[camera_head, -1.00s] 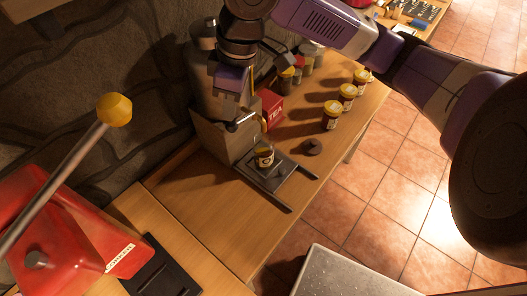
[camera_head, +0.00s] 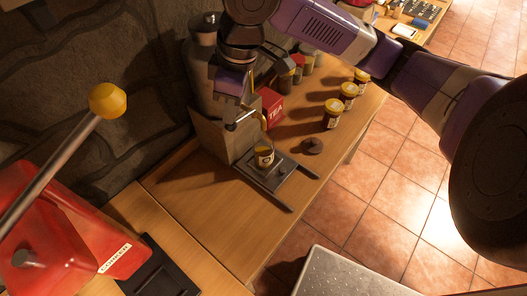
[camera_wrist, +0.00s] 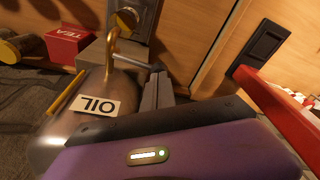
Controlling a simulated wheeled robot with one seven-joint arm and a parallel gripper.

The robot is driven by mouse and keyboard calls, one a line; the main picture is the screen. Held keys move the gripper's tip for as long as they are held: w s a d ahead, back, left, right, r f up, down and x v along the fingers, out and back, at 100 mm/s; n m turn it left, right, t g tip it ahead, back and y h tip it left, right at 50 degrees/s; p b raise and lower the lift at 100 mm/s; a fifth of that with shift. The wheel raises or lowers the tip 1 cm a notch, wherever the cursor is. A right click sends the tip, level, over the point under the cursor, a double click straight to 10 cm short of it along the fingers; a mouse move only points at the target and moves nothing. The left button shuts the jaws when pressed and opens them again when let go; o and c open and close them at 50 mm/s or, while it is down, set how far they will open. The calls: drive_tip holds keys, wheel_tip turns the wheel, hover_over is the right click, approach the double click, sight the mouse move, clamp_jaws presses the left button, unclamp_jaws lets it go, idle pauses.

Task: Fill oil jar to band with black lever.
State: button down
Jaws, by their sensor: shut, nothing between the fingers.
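The steel oil canister (camera_head: 204,85), labelled OIL in the wrist view (camera_wrist: 96,105), stands on the wooden bench against the wall. Its curved brass spout (camera_wrist: 113,45) points down over a small glass jar (camera_head: 264,158). The jar stands upright on a dark tray (camera_head: 286,180) and has a pale label; amber shows inside, but I cannot read its level against a band. My gripper (camera_wrist: 158,92) is shut and empty beside the spout, close to a thin bar at the tap.
A red TEA box (camera_head: 271,106) stands behind the tray. A red machine (camera_head: 62,235) with a yellow-knobbed lever (camera_head: 107,100) is at left. Bare bench lies before the tray.

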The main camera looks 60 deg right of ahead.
drive_tip(key=shift+f+b, duration=0.8)
drive_tip(key=shift+f, duration=0.35)
drive_tip(key=shift+r+p, duration=0.5)
drive_tip(key=shift+r, duration=0.05)
idle(4.9)
drive_tip(key=shift+r+p, duration=1.4)
drive_tip(key=shift+r, duration=0.1)
drive_tip(key=shift+r+p, duration=2.2)
drive_tip(key=shift+r, duration=0.25)
